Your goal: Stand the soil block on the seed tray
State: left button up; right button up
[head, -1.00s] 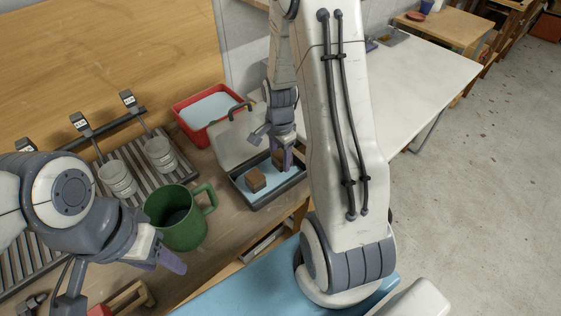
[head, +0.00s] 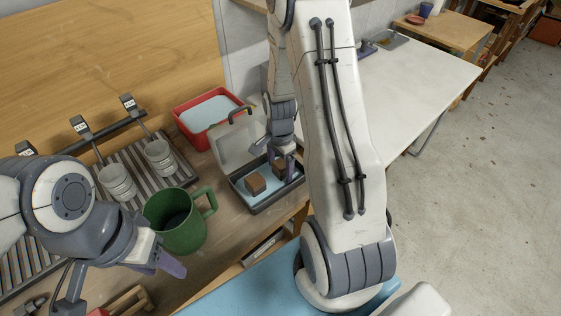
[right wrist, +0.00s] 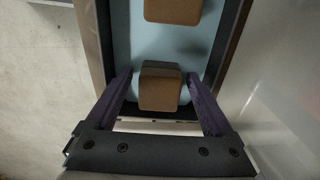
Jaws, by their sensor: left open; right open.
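Two brown soil blocks sit on the pale blue floor of an open grey case (head: 262,208): a left one (head: 255,183) and a right one (head: 279,165). My right gripper (head: 283,160) is at the right block, which its fingers partly hide in the head view. In the right wrist view, the open purple fingers (right wrist: 158,76) stand on either side of this block (right wrist: 160,92), with a gap at each side; the other block (right wrist: 173,10) is beyond. My left gripper (head: 168,264) is open and empty in front of the green mug. I cannot tell which container is the seed tray.
A red tray (head: 184,130) with a pale blue inside stands behind the case. The green mug (head: 180,235) stands left of the case. A ribbed rack (head: 135,160) with white cups is at the left. The case's raised lid (head: 236,142) stands close to my right gripper.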

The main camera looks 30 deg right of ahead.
aim_at(280, 164)
notch_tip(280, 164, up, 12)
jog(key=shift+r, duration=0.2)
jog(key=s+a+r+n, duration=0.1)
jog(key=a+r+n, duration=0.2)
jog(key=a+n, duration=0.45)
jog(key=s+a+r+n, duration=0.1)
jog(key=s+a+n, duration=0.7)
jog(key=s+a+r+n+y, duration=0.1)
jog(key=s+a+r+n, duration=0.1)
jog(key=s+a+n, duration=0.7)
jog(key=shift+s+r, duration=0.25)
jog(key=shift+r, duration=0.05)
